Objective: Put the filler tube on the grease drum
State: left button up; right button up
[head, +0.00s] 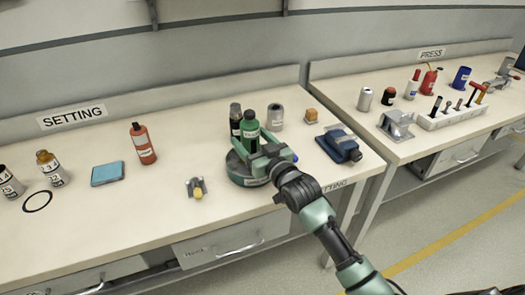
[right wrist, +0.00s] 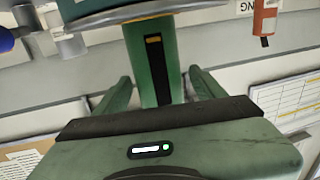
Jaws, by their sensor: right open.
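A low round dark green drum (head: 236,171) with a pale label stands near the front edge of the left bench and looks like the grease drum. My right gripper (head: 262,147) is over its right side, with its arm coming in from the lower right. In the right wrist view, a green upright piece (right wrist: 160,75) with a dark panel and an orange mark shows between the open fingers (right wrist: 160,90). It may be the filler tube; contact cannot be told. My left gripper is out of view.
A dark bottle (head: 235,119), a grey can (head: 275,116) and an orange block (head: 311,115) stand close behind. A blue-and-dark device (head: 341,145) is to the right, a small yellow-tipped clamp (head: 197,188) to the left.

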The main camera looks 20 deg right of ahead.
jog(key=s+d, duration=0.1)
jog(key=s, duration=0.7)
jog(key=shift+s+d, duration=0.2)
jog(key=shift+d, duration=0.15)
dwell(0.5)
